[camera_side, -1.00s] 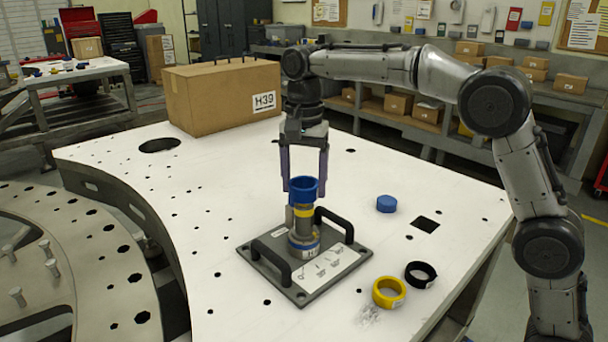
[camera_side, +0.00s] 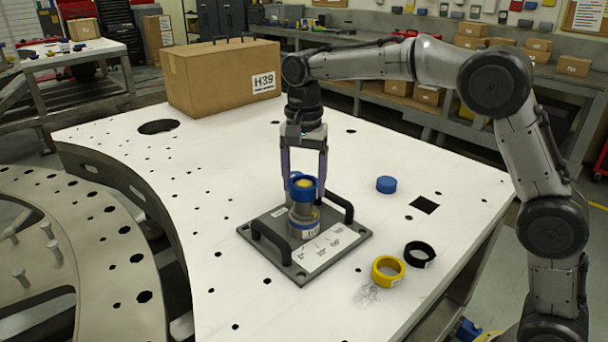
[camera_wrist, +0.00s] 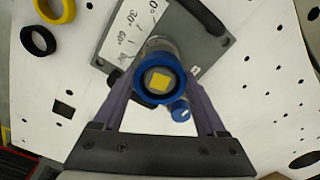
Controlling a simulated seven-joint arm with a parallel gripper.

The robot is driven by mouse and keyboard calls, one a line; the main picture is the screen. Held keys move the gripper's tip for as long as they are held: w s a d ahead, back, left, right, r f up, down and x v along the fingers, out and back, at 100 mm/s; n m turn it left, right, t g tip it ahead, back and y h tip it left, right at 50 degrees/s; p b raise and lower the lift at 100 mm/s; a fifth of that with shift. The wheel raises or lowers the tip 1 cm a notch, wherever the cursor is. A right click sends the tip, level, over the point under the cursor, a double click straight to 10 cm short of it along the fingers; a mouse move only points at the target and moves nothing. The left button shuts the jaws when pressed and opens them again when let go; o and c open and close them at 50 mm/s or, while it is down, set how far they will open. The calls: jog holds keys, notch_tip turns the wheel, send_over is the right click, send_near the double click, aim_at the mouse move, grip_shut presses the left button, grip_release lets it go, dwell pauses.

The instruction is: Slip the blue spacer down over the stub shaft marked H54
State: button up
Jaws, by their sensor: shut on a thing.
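The blue spacer (camera_side: 303,194) is a ring between the fingers of my gripper (camera_side: 305,192), which is shut on it. It also shows in the wrist view (camera_wrist: 139,87). It sits around the top of the upright stub shaft (camera_side: 303,213), whose yellow top shows inside the ring in both views. The shaft stands on a dark base plate (camera_side: 300,279) with two black handles. A white label is on the collar at its foot, but I cannot read its full marking. The spacer is high on the shaft, well above the collar.
A short blue-topped post (camera_wrist: 180,112) stands close beside the shaft. A blue cap (camera_side: 386,185), a black ring (camera_side: 419,253) and a yellow ring (camera_side: 388,271) lie to the right on the white table. A cardboard box marked H39 (camera_side: 215,85) stands at the back left.

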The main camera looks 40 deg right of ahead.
jog(key=shift+f, duration=1.65)
jog(key=shift+f, duration=0.1)
jog(key=o, duration=1.4)
notch_tip(320, 180, up, 12)
jog(key=shift+r, duration=0.95)
